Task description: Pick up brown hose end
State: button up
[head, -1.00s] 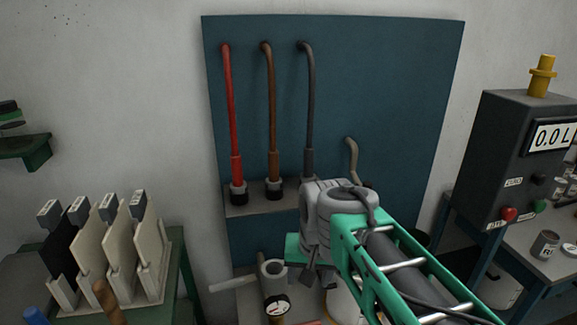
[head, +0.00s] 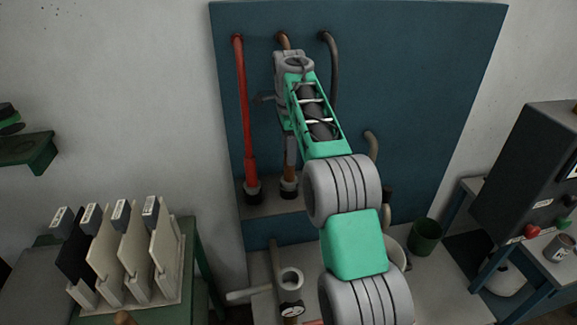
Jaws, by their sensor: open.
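The brown hose (head: 284,41) hangs on the blue panel between the red and dark grey hoses. Its top bend shows above my arm, and its lower end (head: 289,173) stands in a dark socket on the small ledge. My wrist and forearm hide most of its middle. My gripper (head: 272,101) is raised in front of the hose's middle, partly hidden behind my wrist. It is open, and I see nothing held in it. I cannot tell the gap between its fingers and the hose.
The red hose (head: 244,110) is close at left, the dark grey hose (head: 333,70) at right. A short beige hose (head: 371,145) is farther right. A valve with a gauge (head: 291,308) stands below. Upright plates (head: 120,250) fill a rack at lower left. A dark control box (head: 530,175) stands right.

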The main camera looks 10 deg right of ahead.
aim_at(289, 170)
notch_tip(289, 170, down, 8)
jog(key=shift+d+p, duration=0.1)
jog(key=shift+p, duration=0.25)
jog(key=shift+c, duration=0.4)
grip_shut()
dwell(0.3)
